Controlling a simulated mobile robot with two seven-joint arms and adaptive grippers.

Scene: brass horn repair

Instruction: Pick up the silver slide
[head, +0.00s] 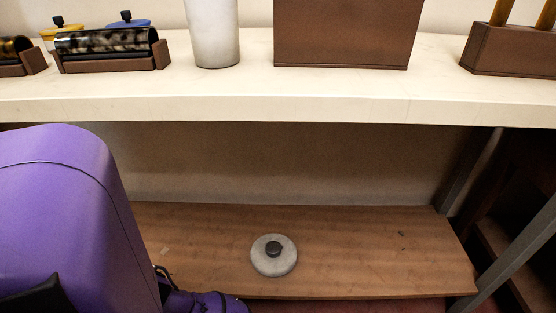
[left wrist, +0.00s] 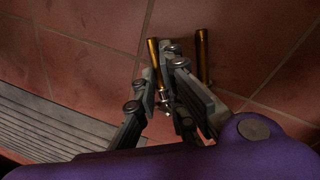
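My left gripper (left wrist: 163,88) shows in the left wrist view, over a tiled floor. A brass-coloured tube (left wrist: 153,55) with small silvery parts near its lower end (left wrist: 163,98) shows between its fingers. A second brass-coloured tube (left wrist: 202,55) stands out just right of the right finger. The fingers hide how these pieces join, and I cannot tell if they are gripped. I cannot surely pick out a silver slide in either view. The head view shows my purple arm at the left, but neither gripper.
A grey disc with a black knob (head: 273,256) lies on the low wooden shelf (head: 360,255). On the pale bench (head: 300,108) above stand a patterned cylinder in a brown cradle (head: 110,45), a white cup (head: 213,35) and brown boxes (head: 340,35). A grey grate (left wrist: 45,125) lies on the floor.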

